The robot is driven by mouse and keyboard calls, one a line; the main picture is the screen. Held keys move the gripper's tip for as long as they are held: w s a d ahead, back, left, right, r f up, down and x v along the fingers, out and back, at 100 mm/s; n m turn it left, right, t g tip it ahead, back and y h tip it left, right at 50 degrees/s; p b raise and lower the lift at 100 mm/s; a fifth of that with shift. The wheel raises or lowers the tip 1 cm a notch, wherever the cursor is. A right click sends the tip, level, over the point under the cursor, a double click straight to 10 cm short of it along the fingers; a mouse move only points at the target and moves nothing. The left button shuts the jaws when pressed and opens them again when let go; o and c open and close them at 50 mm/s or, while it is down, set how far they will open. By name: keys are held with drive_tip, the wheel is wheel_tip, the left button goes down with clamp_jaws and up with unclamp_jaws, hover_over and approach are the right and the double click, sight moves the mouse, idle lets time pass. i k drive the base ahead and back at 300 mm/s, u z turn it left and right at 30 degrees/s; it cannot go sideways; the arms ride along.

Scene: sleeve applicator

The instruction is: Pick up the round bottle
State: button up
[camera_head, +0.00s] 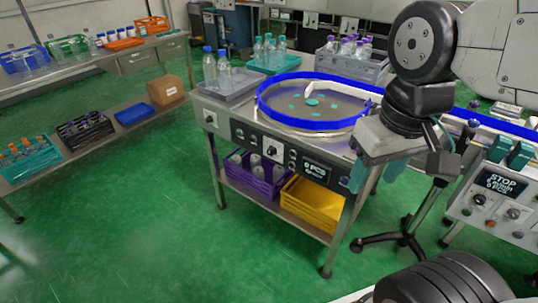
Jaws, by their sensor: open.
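Several clear bottles are in view, and I cannot tell which one is the round bottle. Two blue-capped bottles (224,72) stand upright in a grey tray (240,90) at the turntable's left. Teal-capped bottles (270,50) stand in a teal tray (277,65) behind the turntable. Purple-capped bottles (350,45) stand in a grey crate (350,70) at the back right. My gripper (375,175) has teal fingers and hangs at the right, in front of the turntable's right side. It is open, with no bottle seen between its fingers, and is apart from all the bottles.
The round turntable (310,126) has a blue rim and small teal pieces on it. A purple crate (258,185) and yellow bin (308,205) sit on the shelf below. A control panel (497,190) stands at the right. The green floor (150,235) at front left is clear.

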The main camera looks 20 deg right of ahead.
sight(210, 64)
drive_tip(key=u, duration=0.6)
drive_tip(key=i, duration=1.45)
drive_tip(key=z, duration=0.05)
